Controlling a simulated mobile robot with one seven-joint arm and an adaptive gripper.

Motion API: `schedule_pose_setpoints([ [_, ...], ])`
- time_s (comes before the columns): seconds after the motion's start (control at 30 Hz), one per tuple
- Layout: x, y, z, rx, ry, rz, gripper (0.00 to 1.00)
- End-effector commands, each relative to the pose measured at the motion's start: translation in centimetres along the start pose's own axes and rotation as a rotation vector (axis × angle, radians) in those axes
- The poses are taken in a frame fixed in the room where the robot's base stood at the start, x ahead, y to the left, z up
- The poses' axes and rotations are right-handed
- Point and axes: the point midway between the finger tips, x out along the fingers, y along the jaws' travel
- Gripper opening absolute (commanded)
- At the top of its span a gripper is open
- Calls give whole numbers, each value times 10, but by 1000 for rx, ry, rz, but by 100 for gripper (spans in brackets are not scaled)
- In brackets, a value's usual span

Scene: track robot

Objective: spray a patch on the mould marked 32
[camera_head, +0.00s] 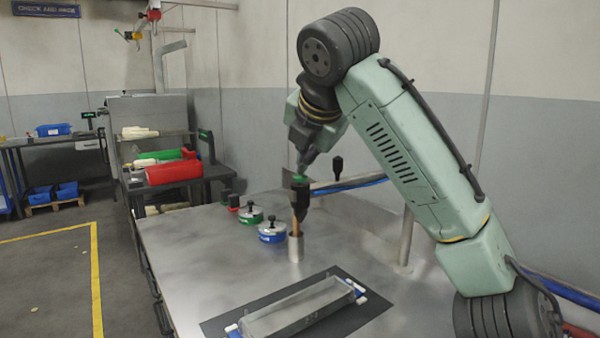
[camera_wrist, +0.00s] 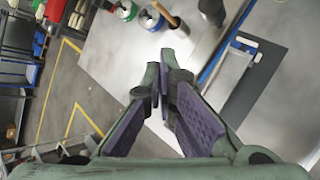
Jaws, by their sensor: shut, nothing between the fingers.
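A long metal trough-shaped mould (camera_head: 292,314) lies on a black mat (camera_head: 232,316) at the front of the steel table. It also shows at the right of the wrist view (camera_wrist: 226,74). Faint marks are on its near side, but I cannot read a number. My gripper (camera_head: 302,172), small at the end of my arm, is above the table beyond the mould. In the wrist view my gripper (camera_wrist: 163,72) has its purple-padded fingers together and empty. I cannot identify a sprayer for certain; a dark upright object (camera_wrist: 212,10) is near the metal cup.
A metal cup (camera_head: 296,247) with a wooden-handled tool (camera_head: 294,217) stands behind the mould. A blue-labelled tin (camera_head: 272,234) and a green-labelled tin (camera_head: 250,216) stand to its left. A pole (camera_head: 406,236) rises at right. The table's left part is clear.

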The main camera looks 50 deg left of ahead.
Motion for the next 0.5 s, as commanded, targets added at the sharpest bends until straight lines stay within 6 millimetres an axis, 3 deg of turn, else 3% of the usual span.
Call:
schedule_pose_setpoints([
  [0.5, -2, 2, 2, 0, 0, 0, 0],
])
